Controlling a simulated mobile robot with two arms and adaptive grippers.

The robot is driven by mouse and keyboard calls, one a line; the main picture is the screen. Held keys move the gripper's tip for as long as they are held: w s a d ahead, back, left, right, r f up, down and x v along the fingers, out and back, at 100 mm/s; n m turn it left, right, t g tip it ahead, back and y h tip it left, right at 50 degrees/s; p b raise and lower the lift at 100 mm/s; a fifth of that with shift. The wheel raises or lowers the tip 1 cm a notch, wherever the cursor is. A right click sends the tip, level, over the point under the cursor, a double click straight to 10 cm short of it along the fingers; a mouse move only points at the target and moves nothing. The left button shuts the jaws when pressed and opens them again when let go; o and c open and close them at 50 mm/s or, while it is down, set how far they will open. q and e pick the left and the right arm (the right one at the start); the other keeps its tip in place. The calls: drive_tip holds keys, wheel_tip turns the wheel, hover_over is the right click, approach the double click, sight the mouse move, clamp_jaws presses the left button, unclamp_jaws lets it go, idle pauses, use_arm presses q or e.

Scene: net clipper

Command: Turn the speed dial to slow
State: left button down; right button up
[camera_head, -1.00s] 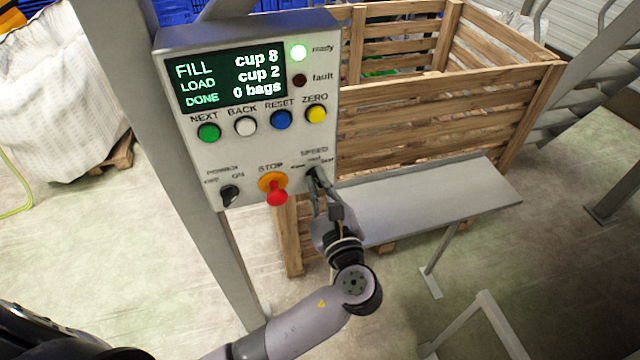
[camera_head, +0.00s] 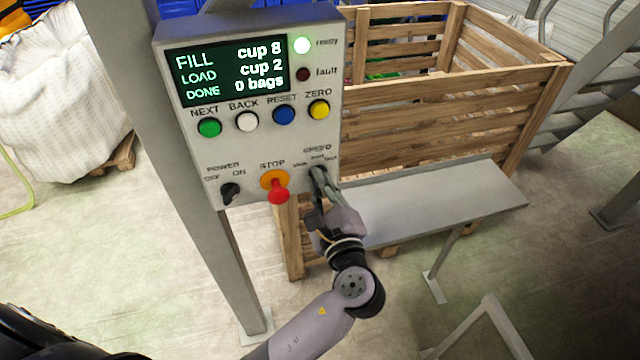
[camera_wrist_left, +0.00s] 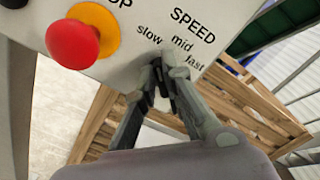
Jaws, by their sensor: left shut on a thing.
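The speed dial (camera_wrist_left: 162,82) is a small dark knob under the SPEED label on the grey control panel (camera_head: 200,160). In the left wrist view the words slow, mid and fast arc above it. My left gripper (camera_wrist_left: 160,72) is shut on the dial, with a finger on each side. In the head view my left gripper (camera_head: 318,180) reaches the panel's lower right corner and covers most of the dial. The dial's pointer direction is hard to make out between the fingers. My right gripper is not in view.
The red STOP button (camera_head: 278,192) sticks out just left of my left gripper, with the black power switch (camera_head: 230,192) farther left. Coloured buttons and a lit screen (camera_head: 230,75) are above. A grey shelf (camera_head: 440,205) and wooden crate (camera_head: 430,125) stand right of the panel.

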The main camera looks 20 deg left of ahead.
use_arm(q)
drive_tip(key=c, duration=1.7)
unclamp_jaws()
drive_tip(key=v, duration=1.2)
